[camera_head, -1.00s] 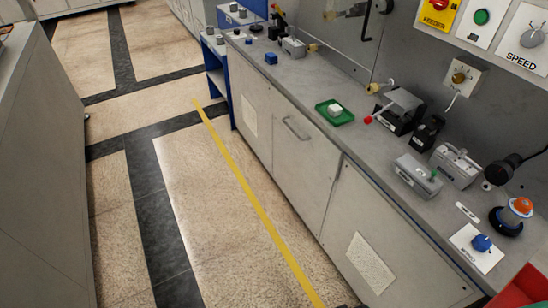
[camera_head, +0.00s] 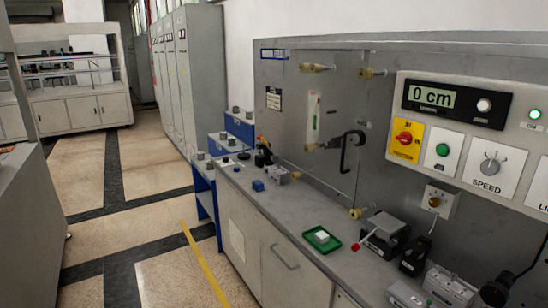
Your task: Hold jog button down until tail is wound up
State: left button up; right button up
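No button in view carries a readable jog label, so I cannot tell which one is the jog button. A green push button (camera_head: 442,150) sits on a white plate on the wall panel at the right. A white round button (camera_head: 484,105) sits beside a display (camera_head: 432,97) reading "0 cm". I cannot make out a tail. Neither of my grippers is in view.
A grey bench (camera_head: 245,205) runs along the wall. It bears a green tray (camera_head: 322,240) with a white block, a device with a red-tipped lever (camera_head: 382,237) and grey boxes. The floor left of the yellow line (camera_head: 200,262) is open.

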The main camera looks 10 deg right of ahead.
aim_at(442, 150)
jog(key=z, duration=1.3)
